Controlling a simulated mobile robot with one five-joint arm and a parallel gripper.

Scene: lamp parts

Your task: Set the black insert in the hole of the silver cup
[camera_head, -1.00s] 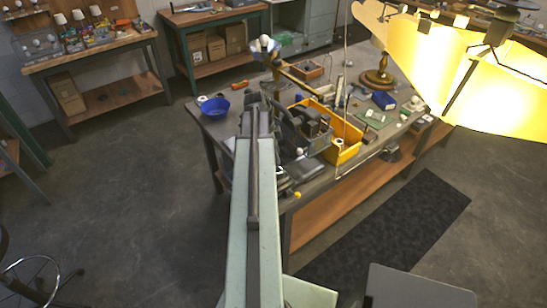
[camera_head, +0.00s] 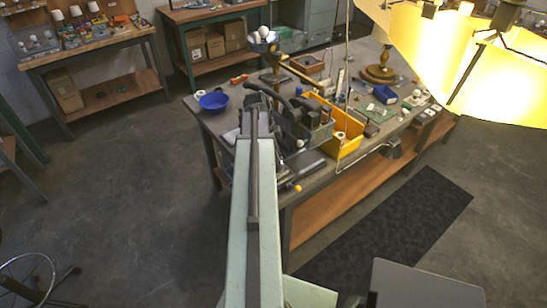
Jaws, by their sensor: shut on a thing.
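My pale green arm runs up the middle of the view to the near left edge of the workbench. My gripper (camera_head: 290,125) is among dark parts beyond the arm's end, over the bench. It is shut, and I take the thing in it to be the black insert, which is too small and hidden to make out. I cannot pick out the silver cup with its hole for certain. A small whitish round piece (camera_head: 300,143) shows close to the gripper, but I cannot tell what it is.
The workbench (camera_head: 330,165) is crowded. A yellow bin (camera_head: 350,138) stands right of the gripper, a blue bowl (camera_head: 213,101) left. A glowing yellow shade (camera_head: 450,60) fills the upper right.

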